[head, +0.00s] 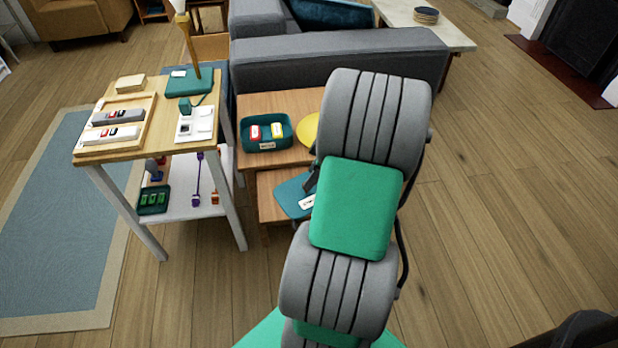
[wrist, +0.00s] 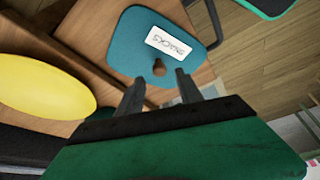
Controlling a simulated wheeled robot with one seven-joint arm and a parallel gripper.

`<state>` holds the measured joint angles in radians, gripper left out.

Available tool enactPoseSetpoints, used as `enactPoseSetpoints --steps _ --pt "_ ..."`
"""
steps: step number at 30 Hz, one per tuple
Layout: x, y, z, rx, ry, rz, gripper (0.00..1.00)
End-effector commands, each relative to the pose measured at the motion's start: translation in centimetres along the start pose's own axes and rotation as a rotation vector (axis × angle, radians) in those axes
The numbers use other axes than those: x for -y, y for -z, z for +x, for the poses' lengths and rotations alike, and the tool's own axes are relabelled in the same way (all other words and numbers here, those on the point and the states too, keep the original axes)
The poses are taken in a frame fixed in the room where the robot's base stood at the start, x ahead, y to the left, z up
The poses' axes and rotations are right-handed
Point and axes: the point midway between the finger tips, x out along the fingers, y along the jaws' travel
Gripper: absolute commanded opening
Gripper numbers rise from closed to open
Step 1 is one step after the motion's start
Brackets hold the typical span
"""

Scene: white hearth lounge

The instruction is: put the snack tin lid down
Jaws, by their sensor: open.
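The snack tin lid (head: 289,194) is a flat teal lid with rounded corners, lying on the lower wooden table. In the wrist view the lid (wrist: 140,45) shows a white label reading "SNACKS" and a brown knob (wrist: 159,67). My gripper (wrist: 158,87) is open, its two fingertips apart on either side of and just short of the knob, with nothing between them. In the head view my arm hides part of the lid and most of my gripper. An open teal tin (head: 265,146) with red and yellow packets stands on the upper wooden table.
A yellow round thing (head: 308,129) lies right of the tin; it also shows in the wrist view (wrist: 40,88). A wooden-topped cart (head: 145,88) with trays stands left, and a grey sofa (head: 340,60) behind. Open floor (head: 500,230) lies right.

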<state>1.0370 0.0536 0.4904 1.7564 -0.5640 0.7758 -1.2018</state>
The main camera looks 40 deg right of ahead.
Motion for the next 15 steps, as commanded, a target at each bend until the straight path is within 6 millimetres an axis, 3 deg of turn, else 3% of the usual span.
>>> enactPoseSetpoints --steps 1,6,10,15 --pt "-0.2 0.1 -2.0 0.000 -0.007 0.001 0.43" --pt "-0.1 0.1 -6.1 0.000 -0.004 0.001 0.43" --pt "0.0 0.1 -7.9 0.000 -0.002 0.000 0.43" --pt "0.1 0.2 -8.4 0.002 0.000 0.002 0.43"
